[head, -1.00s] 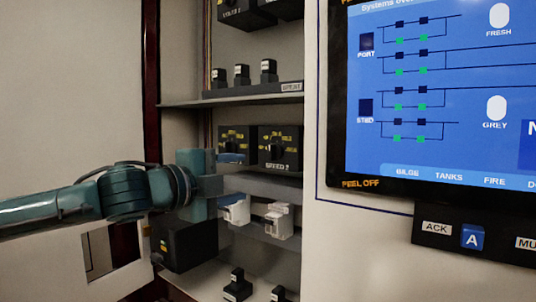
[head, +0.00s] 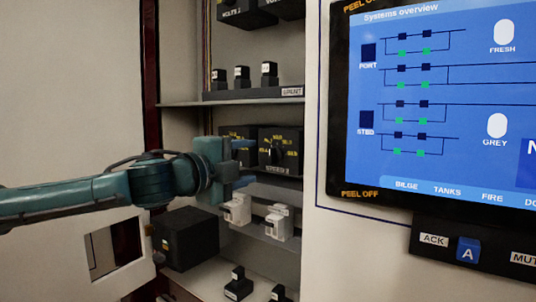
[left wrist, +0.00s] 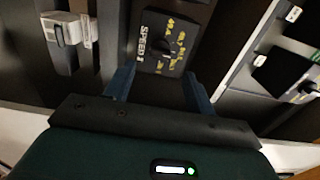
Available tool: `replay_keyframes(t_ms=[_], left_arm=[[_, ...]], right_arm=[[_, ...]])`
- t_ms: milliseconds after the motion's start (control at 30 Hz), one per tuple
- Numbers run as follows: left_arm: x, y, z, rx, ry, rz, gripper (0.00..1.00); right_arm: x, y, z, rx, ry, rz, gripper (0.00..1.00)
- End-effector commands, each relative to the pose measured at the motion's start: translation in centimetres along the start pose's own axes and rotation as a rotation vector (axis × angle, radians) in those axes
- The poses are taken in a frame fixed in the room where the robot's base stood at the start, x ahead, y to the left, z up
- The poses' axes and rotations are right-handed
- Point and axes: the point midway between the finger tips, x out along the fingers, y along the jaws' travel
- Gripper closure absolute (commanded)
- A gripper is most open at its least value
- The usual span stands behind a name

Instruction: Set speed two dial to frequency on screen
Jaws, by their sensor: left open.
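The speed two dial (head: 279,151) is a black box with a knob and yellow markings on the middle shelf of the open cabinet. A similar black dial box (head: 238,131) stands to its left, partly hidden by my left gripper. My left gripper (head: 244,163) is open and empty, its blue fingers pointing right in front of these boxes. In the left wrist view, a box marked SPEED (left wrist: 165,38) lies ahead between the fingers; its number is hard to read. The screen (head: 430,100) shows "Systems overview"; I see no frequency reading. My right gripper is not in view.
White breakers (head: 278,222) sit on a rail just below the dials. A black box (head: 187,238) is at the lower left. Small black switches (head: 241,76) stand on the shelf above. A button panel (head: 470,245) with ACK is under the screen.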

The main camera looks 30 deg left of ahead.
Motion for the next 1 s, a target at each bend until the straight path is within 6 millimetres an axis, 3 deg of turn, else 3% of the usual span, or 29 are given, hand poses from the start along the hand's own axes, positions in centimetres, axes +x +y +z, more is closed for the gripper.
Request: replay_keyframes(t_ms=[700, 1000], left_arm=[[6.8, 0.1, 0.0, 0.003, -0.001, 0.002, 0.45], [7.7, -0.1, 0.0, 0.001, 0.0, -0.001, 0.45]], right_arm=[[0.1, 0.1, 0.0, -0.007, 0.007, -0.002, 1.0], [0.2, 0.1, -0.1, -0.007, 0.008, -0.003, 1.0]])
